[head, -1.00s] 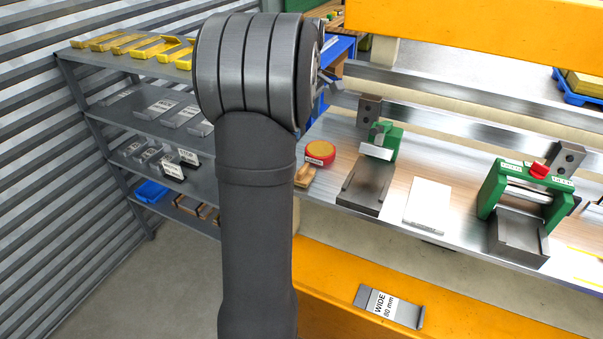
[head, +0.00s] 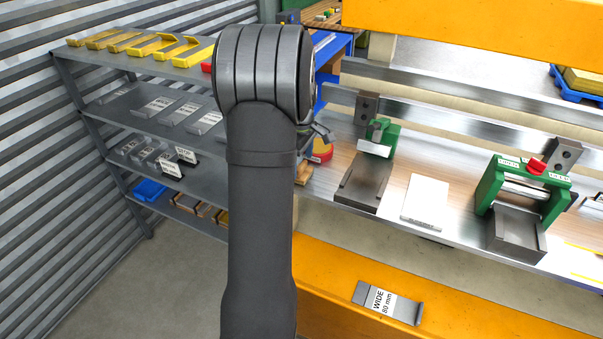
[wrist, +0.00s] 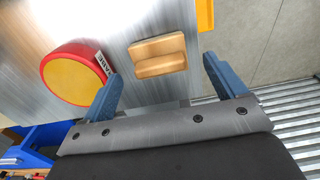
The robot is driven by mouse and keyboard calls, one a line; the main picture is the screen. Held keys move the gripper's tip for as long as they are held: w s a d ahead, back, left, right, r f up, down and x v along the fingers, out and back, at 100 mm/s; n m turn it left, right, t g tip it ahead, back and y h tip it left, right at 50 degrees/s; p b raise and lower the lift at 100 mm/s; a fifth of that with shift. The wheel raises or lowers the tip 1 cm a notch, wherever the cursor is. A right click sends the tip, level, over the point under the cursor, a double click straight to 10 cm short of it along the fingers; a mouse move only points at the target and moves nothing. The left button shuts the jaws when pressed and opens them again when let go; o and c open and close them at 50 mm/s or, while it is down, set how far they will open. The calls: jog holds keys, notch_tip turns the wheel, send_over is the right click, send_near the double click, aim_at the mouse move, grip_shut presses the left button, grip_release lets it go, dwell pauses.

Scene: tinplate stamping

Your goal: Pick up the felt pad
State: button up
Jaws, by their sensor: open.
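A small tan two-part block (wrist: 158,56), which appears to be the felt pad, lies on the metal worktop in the wrist view. In the head view the tan block (head: 303,174) is partly hidden behind my arm. My gripper (wrist: 163,86) is open and empty, with its blue-grey fingers apart and the block in front of the gap between them. In the head view my gripper (head: 320,132) is mostly hidden by my arm, over the bench by the red tin. I cannot tell its exact height above the block.
A round red tin (wrist: 80,72) with a yellow top and a label stands left of the block, near the left finger. In the head view, a dark steel block (head: 362,188), a white plate (head: 427,198) and a green press (head: 520,190) stand to the right. Shelving (head: 110,90) is at left.

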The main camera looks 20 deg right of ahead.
notch_tip(320, 180, down, 3)
jog(key=shift+f, duration=0.15)
jog(key=shift+c, duration=0.4)
jog(key=c, duration=1)
jog(key=shift+r, duration=0.45)
jog(key=r, duration=0.3)
jog(key=shift+s+d+r, duration=0.15)
jog(key=shift+d+r, duration=0.05)
jog(key=shift+r, duration=0.15)
jog(key=s+d+r, duration=0.6)
jog(key=s, duration=0.3)
jog(key=shift+s+r, duration=0.2)
jog(key=shift+r, duration=0.05)
